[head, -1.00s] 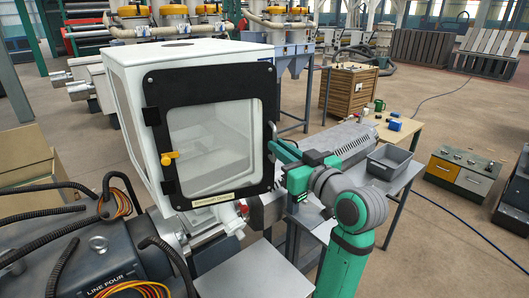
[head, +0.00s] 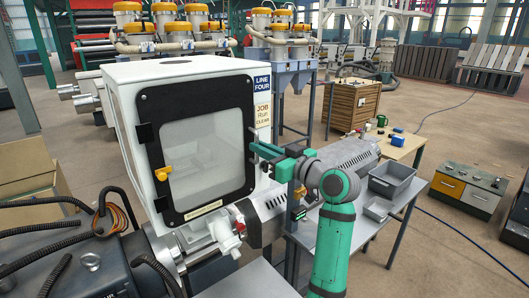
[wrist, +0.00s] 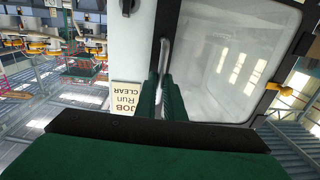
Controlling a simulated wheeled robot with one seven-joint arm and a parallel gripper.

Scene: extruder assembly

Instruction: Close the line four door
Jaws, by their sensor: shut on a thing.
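The line four door (head: 198,95) is a black frame with a clear window on the front of a white box-shaped cabinet (head: 185,66). It covers most of the cabinet front, with black hinge blocks on its left edge. I cannot tell whether it lies flush. A metal bar handle (wrist: 163,58) is on its free edge, on the right in the head view. My gripper (head: 258,149) is shut on this handle, with green fingers (wrist: 165,97) on both sides of it in the wrist view. A yellow latch (head: 163,173) sits near the door's left edge.
A "LINE FOUR" sign (head: 262,84) and a "JOB Run CLEAR" card (head: 263,110) are on the cabinet right of the door. A grey bin (head: 391,180) stands on a table at right. A white fitting (head: 226,232) sits below the door.

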